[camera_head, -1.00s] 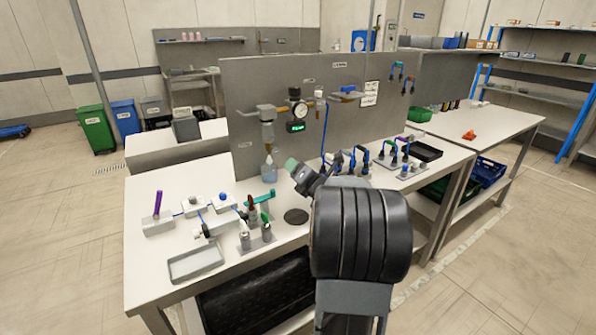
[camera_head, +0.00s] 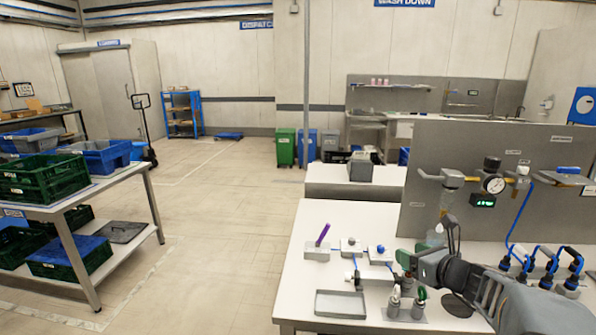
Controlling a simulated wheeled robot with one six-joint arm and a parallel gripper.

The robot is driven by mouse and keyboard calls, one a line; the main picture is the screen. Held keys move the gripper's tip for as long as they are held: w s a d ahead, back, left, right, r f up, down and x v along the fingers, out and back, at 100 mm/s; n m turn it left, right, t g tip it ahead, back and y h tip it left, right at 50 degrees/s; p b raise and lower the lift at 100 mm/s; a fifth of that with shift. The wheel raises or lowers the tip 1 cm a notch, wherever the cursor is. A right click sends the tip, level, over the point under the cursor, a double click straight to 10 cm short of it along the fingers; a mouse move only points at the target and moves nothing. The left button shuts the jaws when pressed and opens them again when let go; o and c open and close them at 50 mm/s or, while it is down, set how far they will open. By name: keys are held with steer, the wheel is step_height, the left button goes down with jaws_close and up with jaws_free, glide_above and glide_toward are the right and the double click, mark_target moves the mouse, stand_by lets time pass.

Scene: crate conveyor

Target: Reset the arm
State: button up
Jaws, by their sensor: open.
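My arm (camera_head: 490,290) comes in from the lower right and reaches left over the white workbench (camera_head: 315,235). My gripper (camera_head: 408,262), grey with a green part at its end, is above the bench, beside the small valve fittings. I see nothing held in it. The gap between its fingers is too small to make out clearly. The gripper and wrist hide part of the bench fittings behind them.
A shallow grey tray (camera_head: 340,304) lies at the bench's front, with grey fittings (camera_head: 405,305) to its right. A panel with a gauge (camera_head: 493,184) stands behind. The floor (camera_head: 220,220) between is clear.

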steer(key=s+a+n+g+y+p, duration=0.1)
steer(key=s+a+n+g+p, duration=0.2)
steer(key=a+n, duration=0.4)
steer(key=s+a+n+g+p, duration=0.1)
steer(key=s+a+n+g, duration=0.3)
steer(key=s+a+n, duration=0.3)
steer(key=s+d+n+g+h+p, duration=0.1)
steer(key=s+n+g+h+p, duration=0.2)
steer(key=n, duration=1.5)
steer(key=shift+s+d+r+h, duration=0.35)
steer(key=shift+s+h, duration=1.25)
steer(key=shift+s, duration=1.35)
steer(key=shift+c, duration=0.2)
